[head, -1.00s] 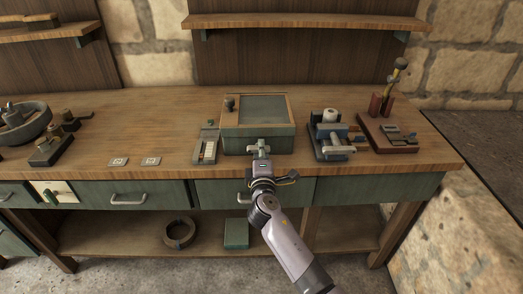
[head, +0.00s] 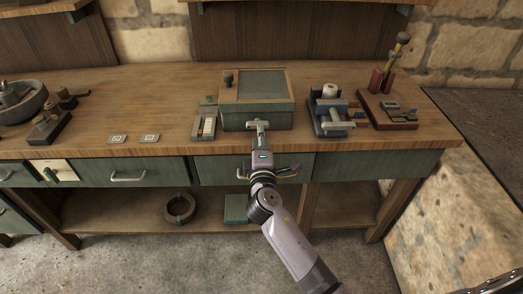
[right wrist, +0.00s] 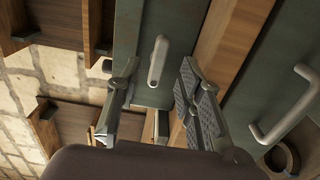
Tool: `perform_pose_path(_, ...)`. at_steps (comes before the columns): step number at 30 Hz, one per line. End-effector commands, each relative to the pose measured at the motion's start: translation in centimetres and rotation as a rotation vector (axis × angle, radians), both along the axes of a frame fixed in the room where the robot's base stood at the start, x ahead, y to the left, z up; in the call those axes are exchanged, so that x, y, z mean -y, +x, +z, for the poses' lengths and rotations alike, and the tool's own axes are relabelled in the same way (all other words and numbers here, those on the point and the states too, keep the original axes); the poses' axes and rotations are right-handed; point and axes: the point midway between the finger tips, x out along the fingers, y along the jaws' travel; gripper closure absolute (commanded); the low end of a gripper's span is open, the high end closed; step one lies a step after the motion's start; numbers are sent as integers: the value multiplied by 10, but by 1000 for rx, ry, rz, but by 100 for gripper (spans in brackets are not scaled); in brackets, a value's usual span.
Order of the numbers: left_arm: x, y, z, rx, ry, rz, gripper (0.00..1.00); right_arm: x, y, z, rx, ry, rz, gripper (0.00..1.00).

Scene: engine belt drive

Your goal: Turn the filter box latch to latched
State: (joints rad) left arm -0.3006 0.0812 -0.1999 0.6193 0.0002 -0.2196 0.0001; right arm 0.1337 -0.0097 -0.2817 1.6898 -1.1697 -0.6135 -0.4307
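The filter box (head: 257,117) is a green box with a wood-rimmed lid, standing at the bench's front edge. Its latch (right wrist: 158,60) is a pale metal lever on the green front face. In the right wrist view it points up and down, which is roughly level along the box front. My right gripper (head: 260,130) is in front of the box; in the right wrist view its fingers (right wrist: 160,90) are apart, one on each side of the latch, with gaps showing. In the head view the gripper partly covers the latch area. My left gripper is not in view.
A drawer handle (right wrist: 288,105) sits below the bench edge, close to the gripper. A small tray device (head: 206,124) stands left of the box and a clamp-like fixture (head: 331,112) stands right of it. Two small marked plates (head: 150,138) lie on clear bench to the left.

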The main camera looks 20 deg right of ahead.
Motion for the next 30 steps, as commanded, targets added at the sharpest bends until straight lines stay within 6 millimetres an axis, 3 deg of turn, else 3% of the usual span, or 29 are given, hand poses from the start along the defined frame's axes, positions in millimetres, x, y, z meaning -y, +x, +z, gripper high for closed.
perform_pose_path(3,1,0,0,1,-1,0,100,-7,-26,-1,-1,2,0,66)
perform_pose_path(10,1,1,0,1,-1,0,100,-16,-56,0,0,0,0,66)
perform_pose_path(27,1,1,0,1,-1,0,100,-18,-63,0,0,0,-1,66)
perform_pose_path(30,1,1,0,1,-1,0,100,-19,-62,-8,-15,8,4,66)
